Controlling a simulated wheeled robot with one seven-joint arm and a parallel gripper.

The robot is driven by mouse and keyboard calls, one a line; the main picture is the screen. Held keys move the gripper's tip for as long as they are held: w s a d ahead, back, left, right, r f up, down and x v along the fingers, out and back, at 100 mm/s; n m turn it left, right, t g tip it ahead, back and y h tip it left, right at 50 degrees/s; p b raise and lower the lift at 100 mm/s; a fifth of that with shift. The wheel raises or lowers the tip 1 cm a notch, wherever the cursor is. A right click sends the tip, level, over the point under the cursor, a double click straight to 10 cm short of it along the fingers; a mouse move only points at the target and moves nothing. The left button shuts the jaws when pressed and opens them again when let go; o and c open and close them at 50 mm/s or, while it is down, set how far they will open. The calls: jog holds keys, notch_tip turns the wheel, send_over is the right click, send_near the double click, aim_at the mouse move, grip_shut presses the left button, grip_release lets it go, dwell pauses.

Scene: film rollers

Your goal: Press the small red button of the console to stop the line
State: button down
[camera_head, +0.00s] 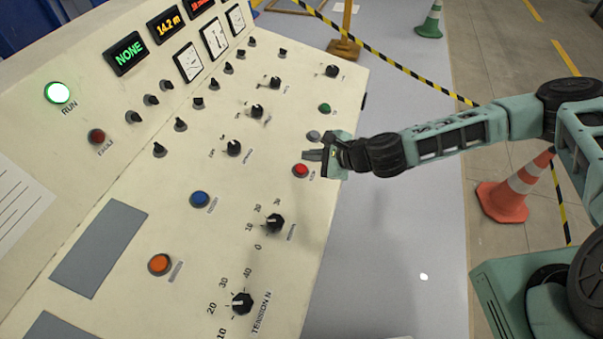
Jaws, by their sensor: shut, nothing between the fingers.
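The console (120,200) is a cream sloping panel that fills the left half of the view. Its small red button (300,171) is near the panel's right edge, below a grey button (313,136) and a green one (324,108). My gripper (306,155) is shut and empty. It reaches in from the right, and its fingertips appear just above the red button in the picture. I cannot tell whether they touch the panel. The green RUN lamp (58,93) is lit. A separate dark red FAULT lamp (97,136) is at the left.
A blue button (200,199), an orange button (160,264) and several black knobs, including the tension knob (242,303), share the panel. Displays (124,53) line its top. Beyond are yellow-black tape (400,69) and an orange cone (507,192). Grey floor (390,250) lies right of the console.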

aim_at(298, 165)
jog(key=shift+w+a+f+b, duration=0.15)
jog(key=shift+f+b, duration=0.15)
jog(key=shift+f, duration=0.35)
jog(key=shift+a+f+b, duration=0.15)
jog(key=shift+f+b, duration=0.1)
jog(key=shift+f, duration=0.35)
jog(key=shift+f, duration=0.15)
dwell(0.9)
jog(key=shift+a+f+b, duration=0.1)
jog(key=shift+f+b, duration=0.15)
jog(key=shift+b, duration=0.05)
jog(key=shift+a+f+b, duration=0.1)
jog(key=shift+f+b, duration=0.3)
jog(key=shift+f, duration=0.1)
dwell(0.7)
jog(key=shift+r, duration=0.1)
jog(key=shift+d+r+p, duration=0.25)
jog(key=shift+r+p, duration=0.45)
jog(key=shift+r, duration=0.1)
jog(key=shift+r, duration=0.15)
jog(key=r+p, duration=0.2)
jog(key=r, duration=0.1)
jog(key=d+r+p, duration=0.1)
jog(key=shift+s+r+p, duration=0.25)
jog(key=shift+r+p, duration=0.05)
jog(key=shift+p, duration=0.1)
